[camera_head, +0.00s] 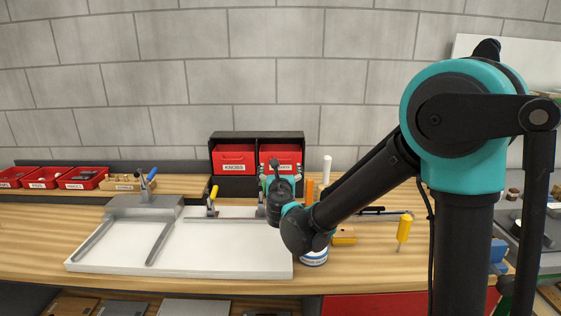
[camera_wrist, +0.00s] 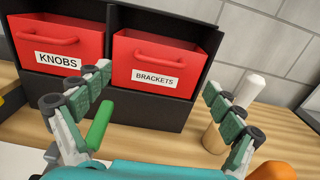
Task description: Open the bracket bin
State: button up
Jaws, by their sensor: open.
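The bracket bin (camera_wrist: 158,62) is a red drawer-like bin labelled BRACKETS with a red bar handle (camera_wrist: 155,52) across its front. It sits in the right bay of a black cabinet (camera_wrist: 133,14) and looks closed. In the head view the bracket bin (camera_head: 281,157) is partly hidden behind my arm. My gripper (camera_wrist: 158,92) is open and empty, its two fingers apart, in front of and below the bracket bin.
The knobs bin (camera_wrist: 60,44) is beside it on the left. A green handle (camera_wrist: 101,125) stands near the left finger. A white-topped cylinder (camera_wrist: 248,90) stands right of the cabinet.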

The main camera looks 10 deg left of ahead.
send_over(281, 172)
jog(key=s, duration=0.3)
jog(key=shift+d, duration=0.3)
jog(key=shift+c, duration=0.6)
jog(key=shift+s, duration=0.1)
jog(key=c, duration=1.6)
jog(key=shift+o, duration=0.2)
jog(key=shift+s+d+f, duration=0.1)
jog(key=shift+s+f, duration=0.1)
jog(key=shift+s, duration=0.15)
jog(key=shift+s+d+f, duration=0.2)
jog(key=shift+s+f, duration=0.5)
jog(key=shift+s+d+f, duration=0.2)
jog(key=shift+s+f, duration=0.45)
jog(key=shift+s, duration=0.05)
jog(key=shift+s+f, duration=0.15)
jog(key=shift+f, duration=0.1)
